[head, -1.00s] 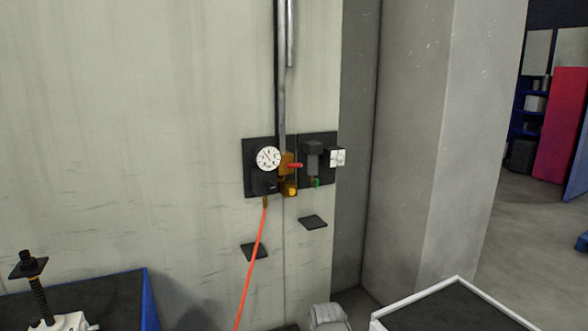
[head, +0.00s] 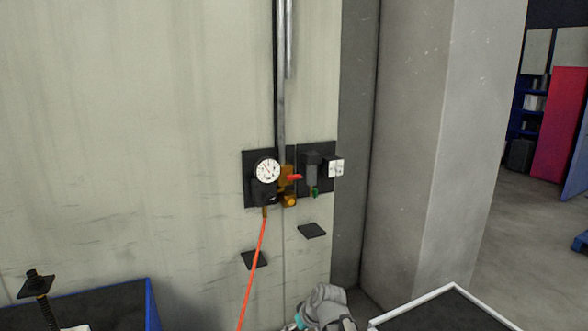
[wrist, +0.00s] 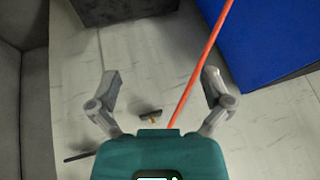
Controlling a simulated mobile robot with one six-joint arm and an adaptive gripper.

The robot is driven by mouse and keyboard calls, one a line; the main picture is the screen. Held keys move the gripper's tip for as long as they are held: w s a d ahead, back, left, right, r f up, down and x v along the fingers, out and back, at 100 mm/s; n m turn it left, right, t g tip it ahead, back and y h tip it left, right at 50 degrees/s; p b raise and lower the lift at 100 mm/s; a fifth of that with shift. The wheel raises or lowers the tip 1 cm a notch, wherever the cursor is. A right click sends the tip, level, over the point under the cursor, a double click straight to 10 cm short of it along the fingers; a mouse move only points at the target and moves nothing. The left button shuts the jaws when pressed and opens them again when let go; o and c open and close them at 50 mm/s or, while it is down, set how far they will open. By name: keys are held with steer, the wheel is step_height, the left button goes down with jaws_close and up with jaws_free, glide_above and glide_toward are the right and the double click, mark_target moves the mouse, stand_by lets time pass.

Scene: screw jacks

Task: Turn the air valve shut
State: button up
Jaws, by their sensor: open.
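The air valve has a red lever (head: 295,178) that points right, roughly level, from a brass body (head: 285,185) on the wall panel. A round white gauge (head: 267,169) sits just left of it. An orange hose (head: 250,270) hangs below the gauge and also shows in the wrist view (wrist: 200,66). My gripper (wrist: 163,80) is open, its two grey fingers wide apart with nothing held between them. In the head view only my arm shows, low and below the panel. The valve lever cannot be made out in the wrist view.
Right of the lever are a dark filter unit (head: 312,169) and a white box (head: 336,168). Two small dark plates (head: 312,230) (head: 254,260) jut from the wall below. A blue-edged bench (head: 100,300) stands left, a white-rimmed tray (head: 455,291) right.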

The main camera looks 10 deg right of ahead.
steer(key=w+r+n+t+y+p, duration=0.25)
steer(key=w+r+t+p, duration=0.4)
steer(key=w+r, duration=0.85)
steer(key=m+t+h+p, duration=0.3)
steer(key=t+p, duration=0.4)
steer(key=p, duration=0.1)
glide_toward(296, 178)
steer(key=a+v, duration=0.1)
steer(key=v, duration=0.2)
steer(key=shift+w+d+f+y, duration=0.15)
steer(key=shift+d+y, duration=0.1)
steer(key=shift+d, duration=0.35)
steer(key=shift+w, duration=0.1)
steer(key=x, duration=1.3)
steer(key=shift+w+a, duration=0.2)
steer(key=shift+w, duration=0.1)
steer(key=shift+c, duration=0.3)
steer(key=c, duration=0.9)
